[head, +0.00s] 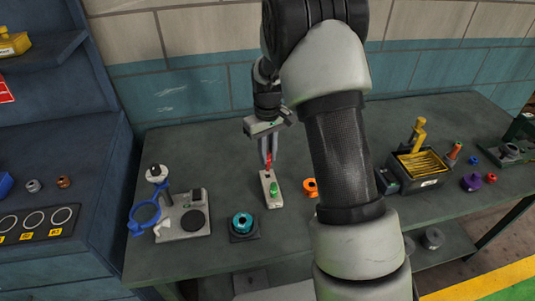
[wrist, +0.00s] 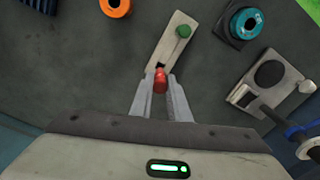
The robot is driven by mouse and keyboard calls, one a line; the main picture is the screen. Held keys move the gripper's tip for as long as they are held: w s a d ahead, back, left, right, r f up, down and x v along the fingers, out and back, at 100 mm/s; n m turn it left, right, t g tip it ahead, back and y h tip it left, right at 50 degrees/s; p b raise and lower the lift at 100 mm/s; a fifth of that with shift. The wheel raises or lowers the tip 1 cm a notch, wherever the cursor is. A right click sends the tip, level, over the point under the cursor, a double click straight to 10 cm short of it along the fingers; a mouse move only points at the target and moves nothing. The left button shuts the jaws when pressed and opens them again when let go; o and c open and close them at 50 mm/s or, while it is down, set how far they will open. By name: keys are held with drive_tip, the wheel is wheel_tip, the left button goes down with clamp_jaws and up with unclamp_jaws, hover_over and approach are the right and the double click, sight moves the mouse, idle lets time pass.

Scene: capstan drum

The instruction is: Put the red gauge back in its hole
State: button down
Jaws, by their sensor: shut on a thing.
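My gripper (head: 269,150) is over the middle of the workbench and is shut on the red gauge (head: 268,160). In the wrist view the red gauge (wrist: 160,80) sits between the two fingertips of my gripper (wrist: 160,88). The pale gauge block (head: 270,192) lies on the bench just below it, with a green gauge (head: 274,188) standing at its near end. In the wrist view the block (wrist: 168,45) shows a dark hole (wrist: 160,67) right beside the red gauge. I cannot tell whether the gauge's lower end is above the hole or in it.
A teal ring on a dark base (head: 242,223) and a grey stand with a blue ring (head: 182,218) are to the left. An orange part (head: 310,187) is to the right, partly behind my arm. A tray with yellow contents (head: 421,165) stands further right.

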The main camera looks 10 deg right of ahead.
sight(268, 165)
drive_tip(key=shift+f+b, duration=1.75)
drive_tip(key=shift+f, duration=0.65)
idle(2.5)
idle(0.4)
drive_tip(key=c, duration=1.6)
unclamp_jaws()
wheel_tip(268, 165, up, 18)
drive_tip(key=shift+f+p, duration=0.25)
drive_tip(key=shift+p, duration=0.2)
